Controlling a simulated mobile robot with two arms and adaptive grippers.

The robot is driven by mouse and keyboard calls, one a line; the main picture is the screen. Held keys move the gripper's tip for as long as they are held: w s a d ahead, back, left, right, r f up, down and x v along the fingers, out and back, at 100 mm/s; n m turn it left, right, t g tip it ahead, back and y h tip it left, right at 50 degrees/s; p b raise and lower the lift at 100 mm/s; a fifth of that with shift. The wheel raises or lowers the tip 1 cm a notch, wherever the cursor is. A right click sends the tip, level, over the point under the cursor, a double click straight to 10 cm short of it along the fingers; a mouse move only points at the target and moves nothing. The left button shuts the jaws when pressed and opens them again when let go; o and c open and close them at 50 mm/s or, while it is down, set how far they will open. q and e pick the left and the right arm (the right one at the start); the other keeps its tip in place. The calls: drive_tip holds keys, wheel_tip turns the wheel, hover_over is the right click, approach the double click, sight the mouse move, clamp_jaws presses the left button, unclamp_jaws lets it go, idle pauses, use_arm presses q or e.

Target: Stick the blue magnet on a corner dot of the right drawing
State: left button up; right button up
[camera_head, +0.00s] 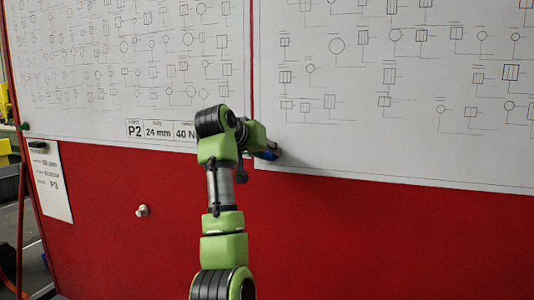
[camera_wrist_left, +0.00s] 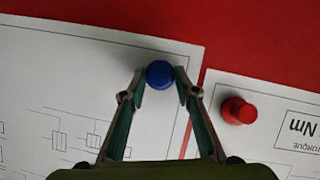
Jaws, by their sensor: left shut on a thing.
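The blue magnet (camera_wrist_left: 159,74) is a round knob between the fingertips of my left gripper (camera_wrist_left: 161,78), which is shut on it. In the wrist view it sits over the right drawing (camera_wrist_left: 70,75), just inside a corner. In the head view the left gripper (camera_head: 271,150) and the blue magnet (camera_head: 267,155) are at the lower-left corner of the right drawing (camera_head: 390,150). No corner dot shows there; the magnet and fingers cover that area. I cannot tell whether the magnet touches the sheet. My right gripper is not in view.
A red magnet (camera_wrist_left: 238,111) sits on the neighbouring left drawing (camera_wrist_left: 225,83), near its corner. Both drawings hang on a red board (camera_head: 330,240). A small sheet (camera_head: 52,185) hangs at the lower left, and a pale knob (camera_head: 142,210) sits on the board. The board below the right drawing is clear.

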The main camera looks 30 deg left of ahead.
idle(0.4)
use_arm(q)
drive_tip(key=o, duration=1.1)
drive_tip(key=v, duration=1.2)
